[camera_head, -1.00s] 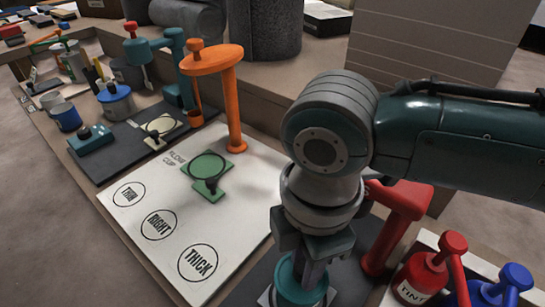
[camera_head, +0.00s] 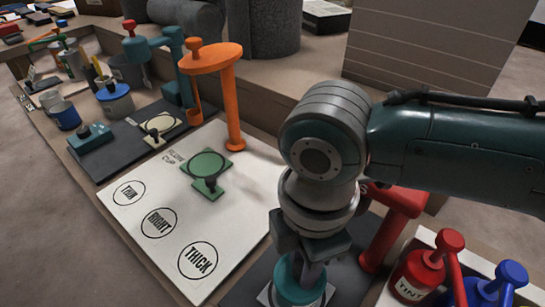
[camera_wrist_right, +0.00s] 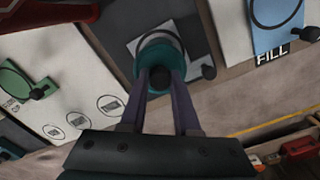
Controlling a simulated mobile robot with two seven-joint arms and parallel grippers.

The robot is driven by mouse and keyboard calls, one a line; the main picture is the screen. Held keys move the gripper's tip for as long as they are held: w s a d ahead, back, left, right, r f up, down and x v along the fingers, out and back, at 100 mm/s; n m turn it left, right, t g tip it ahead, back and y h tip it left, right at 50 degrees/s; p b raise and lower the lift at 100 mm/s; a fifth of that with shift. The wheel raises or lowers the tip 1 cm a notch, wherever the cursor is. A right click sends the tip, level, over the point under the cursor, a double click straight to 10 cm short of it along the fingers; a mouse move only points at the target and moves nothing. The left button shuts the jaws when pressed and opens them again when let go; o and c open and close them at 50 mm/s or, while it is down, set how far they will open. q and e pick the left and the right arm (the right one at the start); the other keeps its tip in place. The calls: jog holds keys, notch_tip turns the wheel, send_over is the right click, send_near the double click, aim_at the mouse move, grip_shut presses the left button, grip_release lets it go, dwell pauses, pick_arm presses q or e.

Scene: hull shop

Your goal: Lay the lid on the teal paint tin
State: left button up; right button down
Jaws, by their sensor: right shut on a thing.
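My right gripper (camera_wrist_right: 160,80) is shut on a small dark knob at the middle of a round teal lid, in the right wrist view. The teal paint tin (camera_head: 297,291) stands directly under this gripper at the bottom of the head view, on a pale square on a dark mat. My gripper (camera_head: 310,266) hides part of the tin's top. The lid is over the tin, but I cannot tell whether they touch. My left gripper is not in view.
A red stand (camera_head: 391,228) is close behind my right gripper. The red TINT can (camera_head: 417,277) and a blue can (camera_head: 500,283) stand at right. At left are a white board (camera_head: 135,222) with THIN, RIGHT and THICK circles, a green pad (camera_head: 205,165) and an orange stand (camera_head: 232,110).

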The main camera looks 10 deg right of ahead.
jog(key=c, duration=0.8)
grip_release()
jog(key=shift+c, duration=0.2)
jog(key=o, duration=0.8)
jog(key=shift+c, duration=0.2)
jog(key=shift+r, duration=0.1)
notch_tip(320, 180, up, 7)
jog(key=p, duration=0.8)
